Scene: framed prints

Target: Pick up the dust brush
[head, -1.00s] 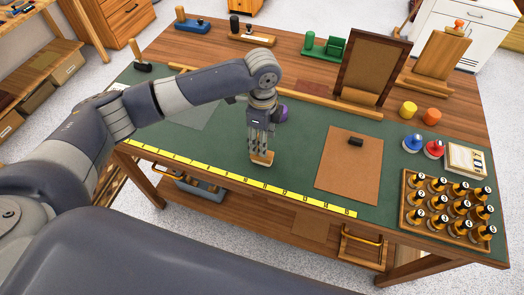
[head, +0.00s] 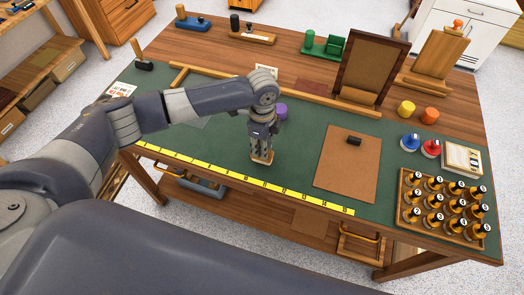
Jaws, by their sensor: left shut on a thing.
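My left gripper (head: 262,148) points down over the green mat (head: 225,155) near the middle of the table. It is shut on a small tan wooden piece, which appears to be the dust brush (head: 262,158). Only the lower part of the brush shows below the fingers; the rest is hidden by them. I cannot tell whether it touches the mat or hangs just above it. My right gripper is not in view.
A purple object (head: 281,111) stands close behind the gripper. A brown board (head: 348,178) with a dark block (head: 354,141) lies to the right. A yellow ruler strip (head: 240,178) runs along the front. A tray of bottles (head: 405,222) fills the right corner.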

